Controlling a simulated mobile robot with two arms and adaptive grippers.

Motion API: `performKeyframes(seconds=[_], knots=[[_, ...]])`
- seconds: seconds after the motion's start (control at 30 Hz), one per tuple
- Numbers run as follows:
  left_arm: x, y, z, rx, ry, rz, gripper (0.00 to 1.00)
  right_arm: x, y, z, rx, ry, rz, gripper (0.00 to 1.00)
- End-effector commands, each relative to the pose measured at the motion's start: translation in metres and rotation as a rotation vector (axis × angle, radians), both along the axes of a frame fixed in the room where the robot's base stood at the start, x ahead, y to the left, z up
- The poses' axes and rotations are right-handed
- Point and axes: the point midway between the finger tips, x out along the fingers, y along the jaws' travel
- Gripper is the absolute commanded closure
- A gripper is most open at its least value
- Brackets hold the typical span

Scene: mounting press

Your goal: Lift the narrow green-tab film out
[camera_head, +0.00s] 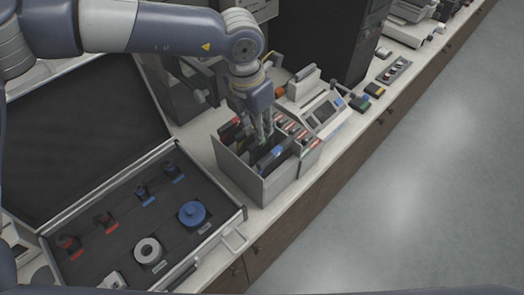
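A grey open-topped box (238,170) stands on the counter near the middle of the view. It holds upright dark films, among them one with a red tab (229,132) on the left and one with a blue tab (271,156) at the front right. My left gripper (264,138) points down into the box, its fingertips among the films. The fingers look close together, but I cannot tell whether they grip anything. A dark green patch shows beside the fingertips; the green-tab film is mostly hidden there, and its width is unclear. My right gripper is out of view.
A rack of small coloured pieces (291,127) adjoins the box's right side. A light-coloured device (322,113) stands beyond. An open case (226,222) with a blue spool (193,214) and a grey ring (148,251) lies at left. The counter's front edge is close right.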

Motion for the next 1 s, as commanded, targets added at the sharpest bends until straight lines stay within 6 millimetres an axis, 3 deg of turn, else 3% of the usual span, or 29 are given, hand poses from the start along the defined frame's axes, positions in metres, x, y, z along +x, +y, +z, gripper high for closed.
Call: performKeyframes(seconds=[0.2,0.4,1.0], knots=[[0.003,-0.007,-0.021,0.002,0.004,0.0,0.77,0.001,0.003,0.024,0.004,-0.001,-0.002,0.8],[0.005,-0.009,-0.042,0.001,0.001,0.001,0.77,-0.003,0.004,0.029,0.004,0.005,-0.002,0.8],[0.006,-0.009,-0.046,0.0,0.0,0.0,0.77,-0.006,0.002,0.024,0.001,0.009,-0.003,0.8]])
